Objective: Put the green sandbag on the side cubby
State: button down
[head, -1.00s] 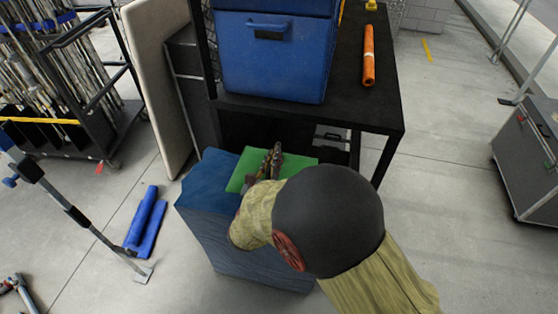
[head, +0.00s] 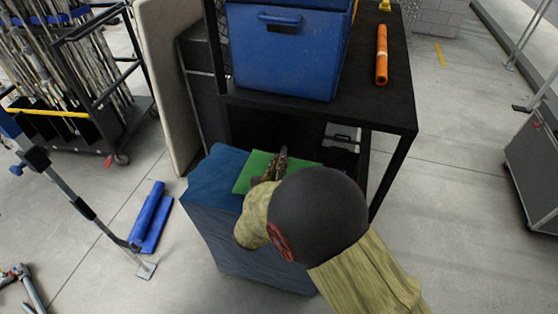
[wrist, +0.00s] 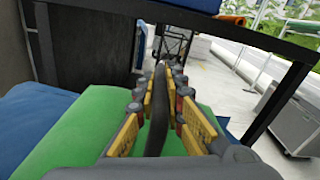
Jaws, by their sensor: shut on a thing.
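The green sandbag (head: 256,164) lies flat on top of a blue, cloth-like block (head: 214,188) in the head view. In the wrist view the sandbag (wrist: 75,135) fills the lower left and runs under my fingers. My gripper (head: 279,158) is over the sandbag's middle, partly hidden by my own arm. In the wrist view my gripper (wrist: 162,90) is shut on a dark strap that seems to belong to the sandbag. An open, dark cubby (head: 268,128) shows under the black cart top, just behind the block.
The black cart (head: 350,105) carries a blue cooler (head: 285,60) and an orange roll (head: 382,55). Its corner post stands close to the right of my gripper. A grey case (head: 343,134) sits under the cart top.

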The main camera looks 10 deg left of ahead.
aim_at(274, 175)
jog(key=shift+r, duration=0.3)
jog(key=c, duration=2.3)
grip_release()
jog(key=shift+f, duration=0.3)
jog(key=o, duration=0.4)
jog(key=shift+r, duration=0.15)
jog(key=shift+s, duration=0.1)
jog(key=s+p, duration=0.1)
jog(key=s, duration=0.3)
jog(key=s+p, duration=0.1)
jog(key=s, duration=0.3)
jog(key=s+a+p, duration=0.1)
jog(key=s, duration=0.3)
jog(key=shift+r+p, duration=0.1)
jog(key=shift+p, duration=0.2)
jog(key=shift+d, duration=0.1)
